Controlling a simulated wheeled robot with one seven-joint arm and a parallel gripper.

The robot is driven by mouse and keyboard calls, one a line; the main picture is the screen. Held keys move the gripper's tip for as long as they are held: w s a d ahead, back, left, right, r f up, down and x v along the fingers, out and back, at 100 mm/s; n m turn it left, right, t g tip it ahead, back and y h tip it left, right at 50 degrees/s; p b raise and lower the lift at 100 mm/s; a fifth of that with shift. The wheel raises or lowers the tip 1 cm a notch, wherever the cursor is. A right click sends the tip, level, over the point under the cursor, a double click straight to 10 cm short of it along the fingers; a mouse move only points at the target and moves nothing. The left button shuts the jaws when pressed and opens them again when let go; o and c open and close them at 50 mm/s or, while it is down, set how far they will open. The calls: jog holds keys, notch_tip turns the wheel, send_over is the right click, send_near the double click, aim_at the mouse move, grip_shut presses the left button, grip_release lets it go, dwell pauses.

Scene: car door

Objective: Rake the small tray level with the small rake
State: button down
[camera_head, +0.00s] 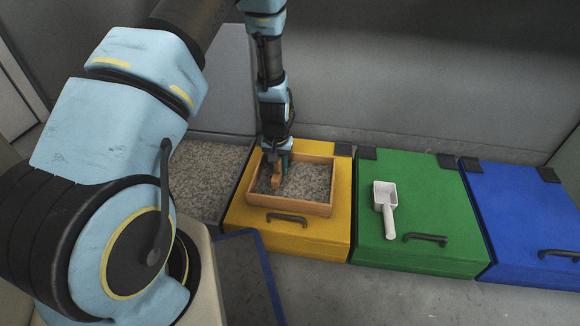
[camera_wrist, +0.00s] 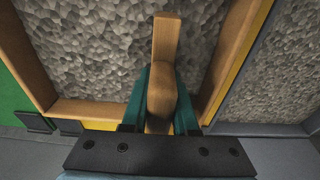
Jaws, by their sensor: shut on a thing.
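The small tray (camera_head: 290,207) is a shallow wooden box of grey gravel (camera_head: 312,180) on the yellow lid. My gripper (camera_head: 281,166) is over the left part of the tray, its teal fingers shut on the small wooden rake (camera_head: 276,178). In the wrist view the rake (camera_wrist: 163,38) stands between the teal fingers (camera_wrist: 161,88), its far end over the gravel. The tray rim (camera_wrist: 88,109) also shows there. Whether the rake touches the gravel is unclear, and its lower edge is partly hidden. The gravel surface looks slightly uneven.
The yellow box (camera_head: 334,236) has a dark handle (camera_head: 287,219). To its right are a green box (camera_head: 413,200) bearing a white scoop (camera_head: 386,199), and a blue box (camera_head: 528,215). A larger gravel bed (camera_head: 205,172) lies left of the tray. Grey walls stand close behind.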

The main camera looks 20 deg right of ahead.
jog(key=w+a, duration=0.2)
jog(key=a, duration=0.1)
jog(key=shift+a+p, duration=0.25)
jog(key=shift+p, duration=0.1)
notch_tip(320, 180, up, 5)
jog(key=p, duration=0.4)
jog(key=shift+r+p, duration=0.1)
jog(key=shift+p, duration=0.25)
jog(key=shift+r+p, duration=0.65)
jog(key=shift+r, duration=0.1)
jog(key=shift+a, duration=0.15)
